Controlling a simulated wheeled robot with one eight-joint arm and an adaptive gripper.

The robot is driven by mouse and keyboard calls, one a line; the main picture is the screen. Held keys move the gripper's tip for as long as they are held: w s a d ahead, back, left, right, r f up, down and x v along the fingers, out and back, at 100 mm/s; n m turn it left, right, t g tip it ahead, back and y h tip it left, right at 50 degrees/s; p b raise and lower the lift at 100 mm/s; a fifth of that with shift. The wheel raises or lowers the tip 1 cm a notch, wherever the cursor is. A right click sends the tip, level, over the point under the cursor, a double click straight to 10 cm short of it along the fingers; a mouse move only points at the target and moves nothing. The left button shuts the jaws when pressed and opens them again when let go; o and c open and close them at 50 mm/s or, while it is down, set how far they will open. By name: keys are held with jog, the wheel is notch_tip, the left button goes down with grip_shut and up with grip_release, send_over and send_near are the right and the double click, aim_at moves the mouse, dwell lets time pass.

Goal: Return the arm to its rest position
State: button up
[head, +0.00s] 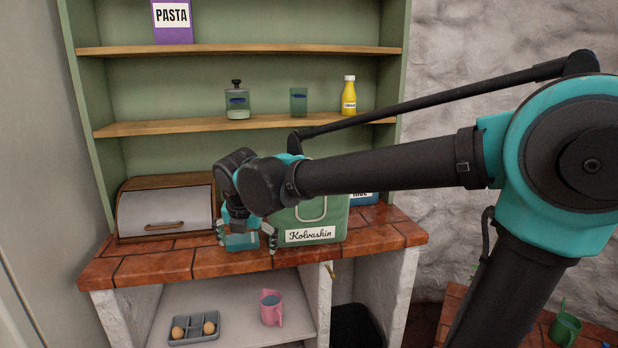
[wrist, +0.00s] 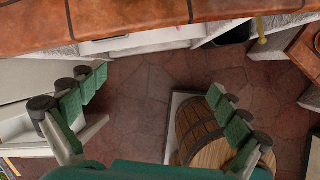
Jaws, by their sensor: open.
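My gripper (head: 246,243) hangs at the front edge of the red tiled counter (head: 160,262), in front of a green Kolvashin container (head: 335,225). My arm reaches across from the right in the head view. In the wrist view my gripper (wrist: 155,112) has its two fingers spread wide apart. Nothing is between them but the view down to the floor (wrist: 140,100). The counter edge (wrist: 130,18) runs along the top of the wrist view.
A bread box (head: 165,212) stands left on the counter. Shelves above hold a dispenser (head: 237,103), a glass (head: 298,102) and a yellow bottle (head: 349,97). Below are a pink mug (head: 271,308) and a grey egg tray (head: 194,329). A barrel (wrist: 198,130) stands on the floor.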

jog(key=d+f+m, duration=0.5)
jog(key=d+m, duration=0.4)
jog(key=d, duration=0.1)
jog(key=d+f+m, duration=0.5)
jog(key=d+m, duration=0.3)
jog(key=d, duration=0.3)
jog(key=s+d+f+m, duration=0.4)
jog(key=d+m, duration=0.2)
jog(key=m, duration=0.2)
jog(key=s+d+f+m+h, duration=0.1)
jog(key=s+d+f+m, duration=0.3)
jog(key=d+m, duration=0.3)
jog(key=f+m, duration=0.1)
jog(key=m, duration=0.1)
jog(key=shift+s+d+f+m, duration=0.25)
jog(key=shift+d+f+m, duration=0.05)
